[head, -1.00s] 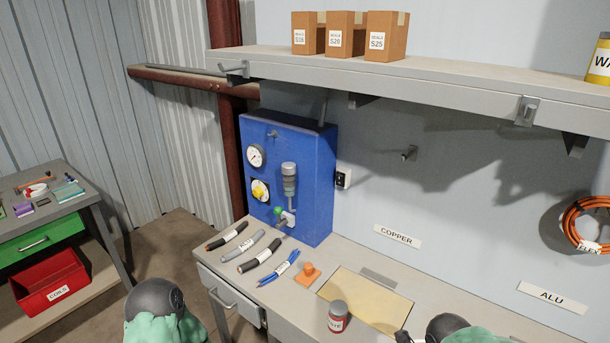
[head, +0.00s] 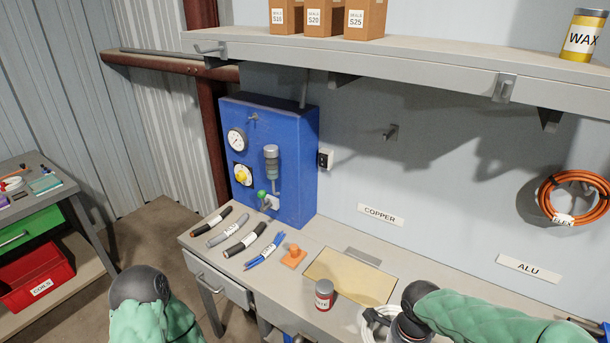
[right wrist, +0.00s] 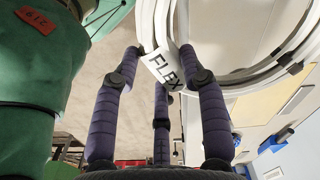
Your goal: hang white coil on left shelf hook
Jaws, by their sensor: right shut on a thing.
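The white coil (head: 372,318) is partly in view at the front of the bench in the head view, beside my right gripper (head: 398,325).
A blue panel (head: 294,150) with gauges stands under the shelf. Boxes (head: 326,19) and a WAX can (head: 582,36) sit on the shelf. An orange coil (head: 545,199) hangs on the wall. Cable pieces (head: 243,236) and a red-labelled can (head: 324,294) are on the bench.

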